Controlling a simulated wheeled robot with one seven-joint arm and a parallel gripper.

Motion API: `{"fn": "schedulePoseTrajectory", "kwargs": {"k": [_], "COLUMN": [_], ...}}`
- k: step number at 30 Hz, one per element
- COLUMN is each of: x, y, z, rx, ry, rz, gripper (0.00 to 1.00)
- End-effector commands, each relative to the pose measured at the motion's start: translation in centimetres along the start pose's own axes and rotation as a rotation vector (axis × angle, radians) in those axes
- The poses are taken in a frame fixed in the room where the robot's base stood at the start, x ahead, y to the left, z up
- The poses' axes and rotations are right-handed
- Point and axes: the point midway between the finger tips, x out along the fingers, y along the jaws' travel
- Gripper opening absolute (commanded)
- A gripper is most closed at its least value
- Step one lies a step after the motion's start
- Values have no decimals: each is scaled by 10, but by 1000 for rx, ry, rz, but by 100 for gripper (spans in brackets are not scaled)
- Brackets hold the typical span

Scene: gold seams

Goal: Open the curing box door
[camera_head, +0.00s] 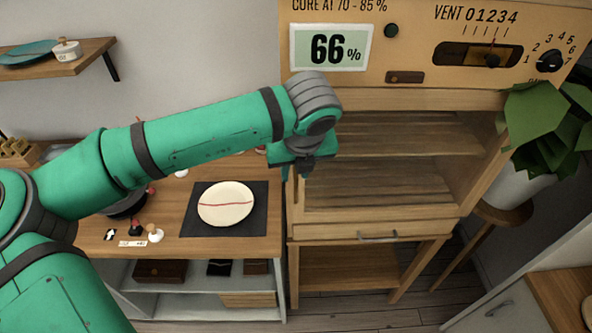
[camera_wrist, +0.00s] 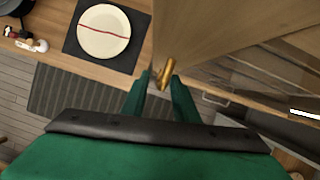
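The curing box (camera_head: 390,98) is a tall light-wood cabinet with a slatted interior showing in the head view. I cannot tell if a clear pane covers its front. A brass handle (camera_wrist: 166,72) stands out at the edge of a wooden panel (camera_wrist: 215,30) in the wrist view. My gripper (camera_wrist: 160,80) has its two green fingers on either side of this handle. A tight grip or a small gap cannot be made out. In the head view, my gripper (camera_head: 301,172) is at the box's left front edge, where it hides the handle.
The box's upper panel has a 66% display (camera_head: 330,48), a vent slider (camera_head: 478,54) and a dial (camera_head: 550,61). A drawer (camera_head: 376,228) is below. A counter to the left holds a plate (camera_head: 226,203) on a dark mat (camera_head: 258,222). A potted plant (camera_head: 540,120) stands close on the right.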

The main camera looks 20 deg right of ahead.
Motion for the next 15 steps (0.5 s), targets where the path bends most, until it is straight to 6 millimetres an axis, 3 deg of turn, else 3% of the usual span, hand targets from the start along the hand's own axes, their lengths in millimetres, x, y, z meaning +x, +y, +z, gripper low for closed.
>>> {"fn": "schedulePoseTrajectory", "kwargs": {"k": [5,9,15], "x": [0,0,0], "y": [-1,-1,0], "z": [0,0,0], "rx": [2,2,0], "ry": [0,0,0], "rz": [-1,0,0], "gripper": [27,0,0]}}
